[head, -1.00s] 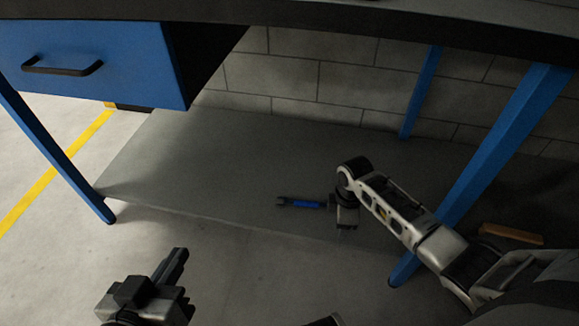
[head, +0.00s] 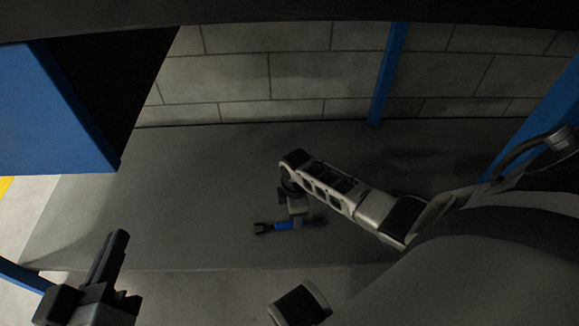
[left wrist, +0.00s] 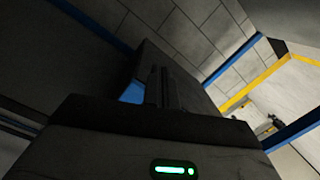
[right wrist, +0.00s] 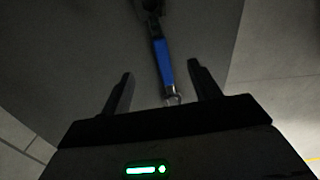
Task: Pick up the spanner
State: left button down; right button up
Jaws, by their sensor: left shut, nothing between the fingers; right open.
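The spanner (head: 283,226) has a blue handle and a dark open-ended head, and lies on the grey lower shelf (head: 170,215). In the right wrist view the spanner (right wrist: 162,62) runs lengthwise, its handle end between the fingertips. My right gripper (right wrist: 161,76) is open, with a finger on each side of the handle and visible gaps. In the head view my right gripper (head: 303,219) is over the handle end and partly hides it. My left gripper (head: 120,236) is shut and empty at the lower left, away from the spanner.
A blue drawer cabinet (head: 45,115) hangs at the left under the dark tabletop (head: 250,18). Blue legs (head: 388,75) stand at the back and right, before a block wall (head: 290,70). The shelf left of the spanner is clear.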

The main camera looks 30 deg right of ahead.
aim_at(290, 225)
notch_tip(290, 225, down, 3)
jog(key=shift+s+r+b, duration=0.1)
jog(key=shift+b, duration=0.85)
notch_tip(290, 225, down, 2)
jog(key=shift+f+b, duration=0.25)
jog(key=shift+b, duration=0.65)
jog(key=shift+f, duration=0.15)
jog(key=c, duration=1.2)
pick_arm(q)
jog(key=r+m+t, duration=0.1)
jog(key=w+r+t+h, duration=0.1)
jog(key=r, duration=0.1)
jog(key=w+r+m+t, duration=0.1)
jog(key=r, duration=0.1)
jog(key=shift+w+a+m+t+h, duration=0.15)
jog(key=shift+a+m+t+h, duration=0.15)
pick_arm(e)
jog(key=shift+o, duration=0.2)
